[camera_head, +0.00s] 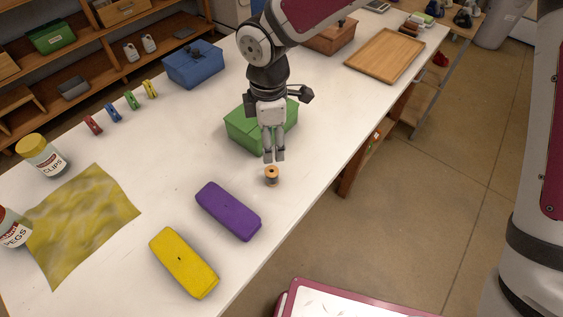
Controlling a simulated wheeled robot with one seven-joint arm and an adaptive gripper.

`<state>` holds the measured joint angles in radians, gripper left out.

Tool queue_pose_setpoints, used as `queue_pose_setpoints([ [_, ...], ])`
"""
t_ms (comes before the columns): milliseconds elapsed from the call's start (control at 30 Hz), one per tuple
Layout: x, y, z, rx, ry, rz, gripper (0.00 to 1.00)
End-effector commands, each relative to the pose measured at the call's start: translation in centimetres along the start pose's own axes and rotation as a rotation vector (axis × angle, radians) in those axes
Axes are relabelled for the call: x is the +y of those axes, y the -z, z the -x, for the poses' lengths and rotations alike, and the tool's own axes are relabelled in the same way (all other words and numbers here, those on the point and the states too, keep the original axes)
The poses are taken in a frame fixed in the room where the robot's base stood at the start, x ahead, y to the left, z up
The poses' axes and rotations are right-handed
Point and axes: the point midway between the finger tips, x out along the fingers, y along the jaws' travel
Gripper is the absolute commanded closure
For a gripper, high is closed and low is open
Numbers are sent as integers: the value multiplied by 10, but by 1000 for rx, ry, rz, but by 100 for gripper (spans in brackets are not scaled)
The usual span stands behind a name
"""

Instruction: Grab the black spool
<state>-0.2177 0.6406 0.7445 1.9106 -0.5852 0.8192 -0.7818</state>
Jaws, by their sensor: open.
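A small spool (271,176) with wooden-coloured ends and a dark middle stands upright on the white table (160,150), near its right edge. Its thread looks dark, but it is too small to be sure that it is black. My gripper (274,157) points down just above and behind the spool, between it and a green box (245,128). The gripper is open and holds nothing. The fingers look apart from the spool, though the exact gap is hard to judge.
A purple case (228,210) and a yellow case (184,262) lie in front of the spool. A blue box (193,64), coloured clips (131,100), a yellow cloth (85,220) and labelled jars (42,155) stand farther left. A wooden board (385,55) lies at the back right.

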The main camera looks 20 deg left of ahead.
Motion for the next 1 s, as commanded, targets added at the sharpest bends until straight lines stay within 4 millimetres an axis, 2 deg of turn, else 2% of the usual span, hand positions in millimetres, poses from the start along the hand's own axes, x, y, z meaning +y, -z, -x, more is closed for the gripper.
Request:
queue_pose_setpoints([
  [333,-2,0,-62,-1,4,-1,46],
  [667,-1,0,-86,-1,3,-2,46],
  [1000,1,1,-126,-2,2,-3,46],
])
